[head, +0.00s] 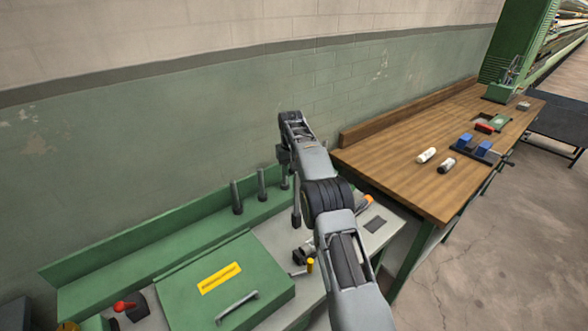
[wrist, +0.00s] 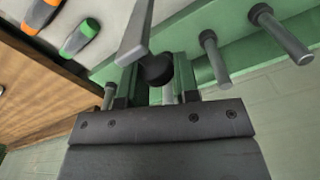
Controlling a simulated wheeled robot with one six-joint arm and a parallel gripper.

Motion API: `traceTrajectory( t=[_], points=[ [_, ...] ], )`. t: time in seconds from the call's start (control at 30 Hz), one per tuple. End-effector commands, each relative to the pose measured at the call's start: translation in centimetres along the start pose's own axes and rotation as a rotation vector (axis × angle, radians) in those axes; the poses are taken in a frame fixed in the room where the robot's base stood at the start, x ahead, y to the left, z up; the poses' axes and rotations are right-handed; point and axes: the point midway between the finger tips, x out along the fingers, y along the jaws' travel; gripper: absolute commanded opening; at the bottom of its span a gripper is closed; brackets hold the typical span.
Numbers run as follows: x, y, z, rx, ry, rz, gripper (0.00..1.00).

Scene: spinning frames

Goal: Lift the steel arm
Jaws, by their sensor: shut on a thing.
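The steel arm shows in the wrist view as a flat grey bar (wrist: 137,32) with a dark round end between my fingers. In the head view a grey bar (head: 296,207), which looks like the same arm, hangs just below my gripper. My gripper (wrist: 157,75) is shut on the steel arm at its dark end. In the head view my gripper (head: 288,160) is over the back of the green machine, partly hidden by my own links. The exact contact of the fingers is hard to see.
Upright dark posts (head: 237,197) stand along the green back ledge, close beside my gripper; they also show in the wrist view (wrist: 282,36). A green cover (head: 225,285) with a handle lies in front. A wooden bench (head: 440,190) with bottles and tools stands right.

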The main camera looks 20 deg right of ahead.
Motion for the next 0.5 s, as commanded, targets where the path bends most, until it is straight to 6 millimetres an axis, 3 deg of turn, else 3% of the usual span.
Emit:
traceTrajectory(
  t=[0.17,0.2,0.43,0.5],
  points=[
    [0.73,-0.63,0.13,-0.007,-0.015,-0.009,0.0],
    [0.74,-0.63,0.13,-0.007,-0.015,-0.009,0.3],
    [0.5,-0.22,0.11,-0.001,-0.01,-0.007,0.52],
    [0.4,0.0,0.1,0.002,-0.008,-0.006,0.55]
  ],
)
